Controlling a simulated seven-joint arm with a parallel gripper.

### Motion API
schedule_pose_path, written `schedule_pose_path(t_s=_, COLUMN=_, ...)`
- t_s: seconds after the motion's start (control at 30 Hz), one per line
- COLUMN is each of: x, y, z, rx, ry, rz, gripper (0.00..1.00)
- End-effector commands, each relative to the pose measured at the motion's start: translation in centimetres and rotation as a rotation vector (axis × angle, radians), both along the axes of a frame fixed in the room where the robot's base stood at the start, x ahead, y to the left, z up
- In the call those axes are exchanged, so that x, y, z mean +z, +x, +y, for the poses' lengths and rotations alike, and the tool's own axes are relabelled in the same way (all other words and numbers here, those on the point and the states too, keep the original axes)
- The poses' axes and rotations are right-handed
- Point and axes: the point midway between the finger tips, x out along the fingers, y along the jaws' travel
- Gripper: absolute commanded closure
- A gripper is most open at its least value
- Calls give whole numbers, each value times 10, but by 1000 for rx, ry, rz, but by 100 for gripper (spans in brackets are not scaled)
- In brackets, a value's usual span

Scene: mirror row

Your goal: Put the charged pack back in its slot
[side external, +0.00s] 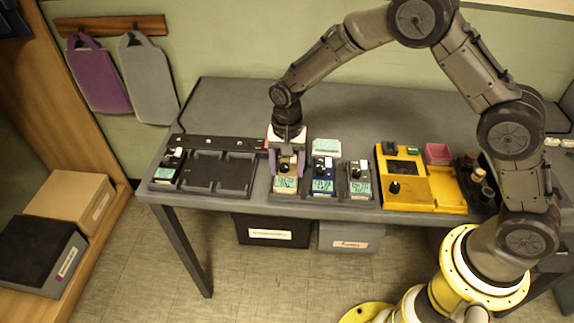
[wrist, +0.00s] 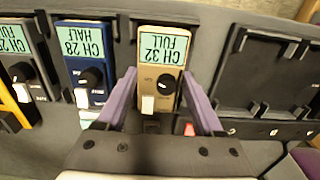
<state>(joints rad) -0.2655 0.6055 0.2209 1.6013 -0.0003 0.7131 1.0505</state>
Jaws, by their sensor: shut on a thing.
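My gripper (wrist: 166,100) has purple fingers on both sides of a tan pack (wrist: 160,70) labelled CH 32 FULL, with a black knob and white switch. In the side view my gripper (side external: 287,163) points down on the same tan pack (side external: 285,184), at the left end of a row of packs. The pack is in line with its neighbours; I cannot tell whether it rests fully in the slot. A blue pack (wrist: 85,62) reading CH 28 HALF stands beside it, and a grey pack (side external: 359,180) is further along.
A pale green-topped block (side external: 327,146) lies behind the blue pack. The back of the table (side external: 235,105) is clear.

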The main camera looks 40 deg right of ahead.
Motion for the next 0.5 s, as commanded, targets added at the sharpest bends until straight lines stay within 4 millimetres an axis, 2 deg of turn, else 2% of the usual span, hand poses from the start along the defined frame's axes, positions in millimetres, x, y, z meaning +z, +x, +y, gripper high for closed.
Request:
schedule_pose_path(t_s=0.03, x=0, y=0, z=0, rx=0, ry=1, rz=-1, gripper=100)
schedule_pose_path(t_s=0.07, x=0, y=0, z=0, rx=0, ry=0, rz=-1, gripper=26)
schedule_pose_path(t_s=0.1, x=0, y=0, z=0, rx=0, ry=0, rz=-1, gripper=18)
schedule_pose_path(t_s=0.2, x=0, y=0, z=0, rx=0, ry=1, rz=-1, gripper=0)
schedule_pose_path(t_s=0.5, x=2, y=0, z=0, rx=0, ry=0, rz=0, gripper=0)
